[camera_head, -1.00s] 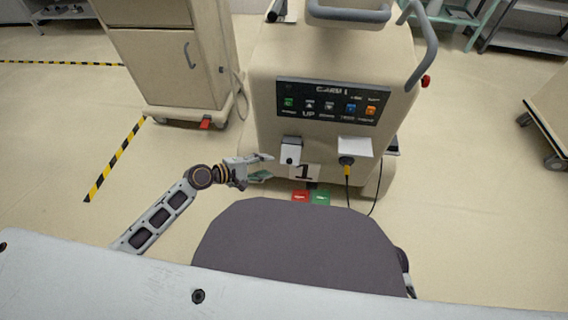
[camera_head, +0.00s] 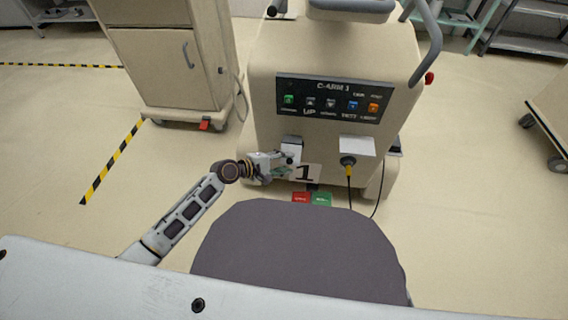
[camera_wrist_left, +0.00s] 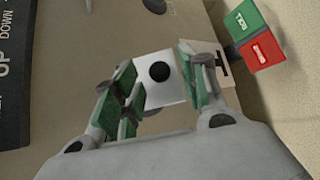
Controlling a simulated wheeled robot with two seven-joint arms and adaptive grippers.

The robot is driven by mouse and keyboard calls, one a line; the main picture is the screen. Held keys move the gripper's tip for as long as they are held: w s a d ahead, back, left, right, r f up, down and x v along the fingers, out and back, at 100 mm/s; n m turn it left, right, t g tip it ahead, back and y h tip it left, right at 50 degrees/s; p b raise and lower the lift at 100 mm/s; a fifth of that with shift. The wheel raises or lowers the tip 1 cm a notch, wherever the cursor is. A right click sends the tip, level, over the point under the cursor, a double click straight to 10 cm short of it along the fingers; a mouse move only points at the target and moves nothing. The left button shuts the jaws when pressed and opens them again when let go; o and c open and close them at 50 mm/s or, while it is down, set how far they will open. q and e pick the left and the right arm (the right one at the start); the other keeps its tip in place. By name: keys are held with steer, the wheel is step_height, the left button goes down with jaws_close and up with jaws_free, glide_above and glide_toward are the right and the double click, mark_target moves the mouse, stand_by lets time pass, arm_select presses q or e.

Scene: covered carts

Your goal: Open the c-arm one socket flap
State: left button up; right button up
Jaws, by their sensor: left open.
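The c-arm one (camera_head: 262,110) is a beige cart with a dark button panel. In the left wrist view the flap (camera_wrist_left: 150,88), with a black round spot, shows between the green-padded fingers of my open left gripper (camera_wrist_left: 157,62). It looks closed. Contact with the fingers cannot be told. My right gripper is out of view.
A second white plate (camera_head: 357,145) stands out above a plugged yellow-and-black cable (camera_head: 348,168). Red (camera_head: 301,197) and green (camera_head: 321,199) pedals lie at the cart's foot. A beige cabinet (camera_head: 155,65) stands left. The floor between is clear.

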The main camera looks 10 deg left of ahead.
arm_select(q)
steer(key=shift+d, duration=0.1)
steer(key=shift+c, duration=0.2)
jaws_close()
steer(key=shift+p, duration=0.3)
